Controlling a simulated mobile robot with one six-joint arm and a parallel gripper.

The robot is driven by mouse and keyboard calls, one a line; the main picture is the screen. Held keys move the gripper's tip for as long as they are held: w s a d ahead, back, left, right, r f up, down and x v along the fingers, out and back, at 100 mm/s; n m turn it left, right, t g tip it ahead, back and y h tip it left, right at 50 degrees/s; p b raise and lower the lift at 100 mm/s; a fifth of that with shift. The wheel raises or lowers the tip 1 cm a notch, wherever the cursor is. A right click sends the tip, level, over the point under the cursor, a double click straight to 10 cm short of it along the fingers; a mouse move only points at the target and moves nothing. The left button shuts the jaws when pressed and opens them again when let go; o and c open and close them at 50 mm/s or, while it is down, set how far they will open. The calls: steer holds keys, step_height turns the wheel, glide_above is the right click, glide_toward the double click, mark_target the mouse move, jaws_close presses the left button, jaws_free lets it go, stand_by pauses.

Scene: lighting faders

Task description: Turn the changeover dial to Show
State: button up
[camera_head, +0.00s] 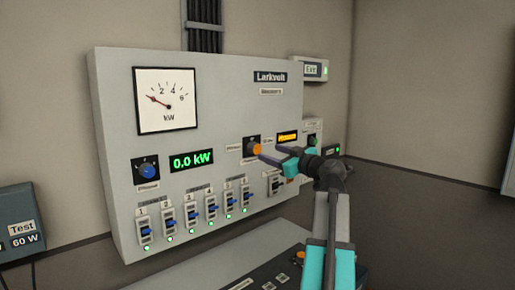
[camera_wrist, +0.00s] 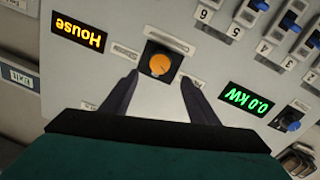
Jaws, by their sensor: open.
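The changeover dial is an orange knob (camera_head: 256,149) on a dark square plate on the grey wall panel (camera_head: 225,90). In the wrist view the orange knob (camera_wrist: 160,64) is near the top centre, with small labels beside it too blurred to read surely. An amber display (camera_wrist: 78,31) near it reads House, upside down in that view; it also shows in the head view (camera_head: 287,137). My gripper (camera_head: 268,154) is open in front of the dial. In the wrist view my gripper (camera_wrist: 158,80) has its dark fingers apart, one to each side below the knob, with nothing between them.
A blue dial (camera_head: 148,172) and a green 0.0 kW display (camera_head: 191,160) are to the left. Several blue-capped faders (camera_head: 191,215) line the panel below. A kW meter (camera_head: 167,101) is above. A sloping desk (camera_head: 220,265) juts out beneath.

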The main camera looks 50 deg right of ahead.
mark_target(257, 148)
steer(key=w, duration=0.2)
steer(key=w+p, duration=0.1)
steer(key=w, duration=0.2)
steer(key=w+d+p, duration=0.1)
steer(key=w, duration=0.2)
steer(key=shift+w+d, duration=0.1)
steer(key=shift+w, duration=0.1)
steer(key=c, duration=1)
steer(key=shift+c, duration=0.2)
